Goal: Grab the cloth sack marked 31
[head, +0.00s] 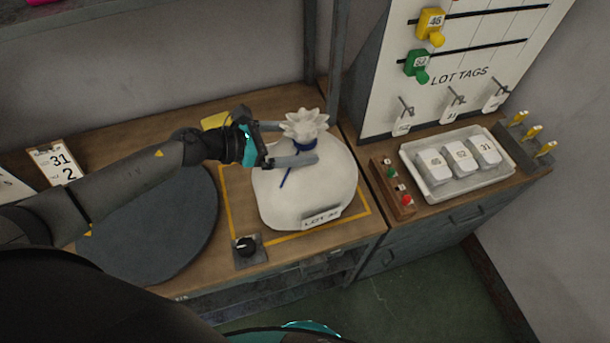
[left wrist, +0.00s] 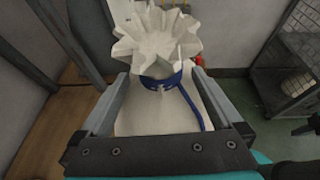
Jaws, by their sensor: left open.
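A white cloth sack (head: 310,190) stands upright inside a yellow outline on the wooden bench. Its label reads LOT and what looks like a number in the thirties; the last digit is hard to read. A blue tie closes its neck below a ruffled top (head: 305,122). My left gripper (head: 304,150) is open, with its fingers on either side of the neck. In the left wrist view the ruffled top (left wrist: 158,42) and blue tie (left wrist: 162,82) sit between the open fingers (left wrist: 158,85). I cannot tell whether the fingers touch the cloth.
A dark round disc (head: 160,230) lies left of the sack. The LOT TAGS board (head: 455,100) rises behind.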

